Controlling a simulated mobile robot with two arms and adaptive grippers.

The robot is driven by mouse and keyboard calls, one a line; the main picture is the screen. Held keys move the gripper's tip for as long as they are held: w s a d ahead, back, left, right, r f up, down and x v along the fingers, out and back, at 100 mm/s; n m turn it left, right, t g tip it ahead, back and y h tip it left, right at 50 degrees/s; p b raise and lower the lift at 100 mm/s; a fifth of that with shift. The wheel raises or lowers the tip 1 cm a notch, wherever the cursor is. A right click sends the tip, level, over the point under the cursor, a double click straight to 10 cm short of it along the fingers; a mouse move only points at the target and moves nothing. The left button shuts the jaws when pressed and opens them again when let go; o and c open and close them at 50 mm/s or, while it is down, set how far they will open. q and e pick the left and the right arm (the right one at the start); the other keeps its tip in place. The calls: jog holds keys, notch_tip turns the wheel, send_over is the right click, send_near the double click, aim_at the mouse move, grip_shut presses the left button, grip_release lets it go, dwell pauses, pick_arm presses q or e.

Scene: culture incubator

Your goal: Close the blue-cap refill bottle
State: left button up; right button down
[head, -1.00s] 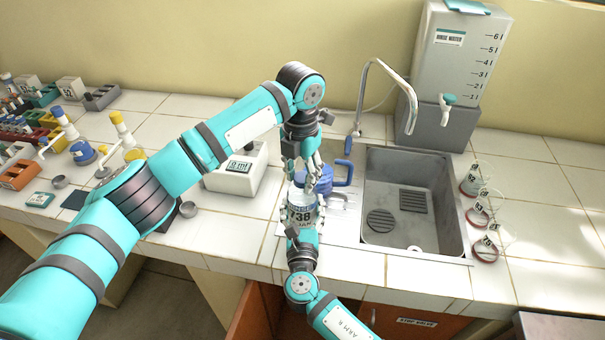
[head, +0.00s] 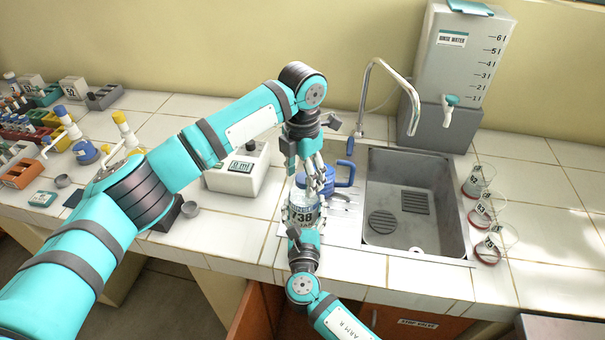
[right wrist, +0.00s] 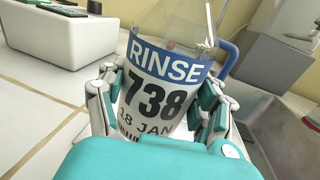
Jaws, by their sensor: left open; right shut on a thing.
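A clear bottle (head: 303,216) with a blue "RINSE" band and the number 738 stands upright in my right gripper (head: 304,234), over the counter's front part. The right wrist view shows the bottle (right wrist: 155,85) between the fingers of my right gripper (right wrist: 160,105), which is shut on it. My left gripper (head: 314,184) points down from above, open, with its fingertips at the bottle's top. Blue (head: 300,181) shows between and beside these fingers. They hide the bottle's mouth, so I cannot tell how a cap sits. The right wrist view cuts off the bottle's top.
A blue handle (head: 346,174) shows just right of the bottle. The sink (head: 405,200) and tap (head: 385,68) are further right. A white device (head: 238,170) stands left. Several labelled beakers (head: 480,178) stand beyond the sink; a rinse water tank (head: 462,60) is at the back.

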pick_arm(q)
jog(key=shift+r, duration=2.25)
jog(key=shift+c, duration=0.4)
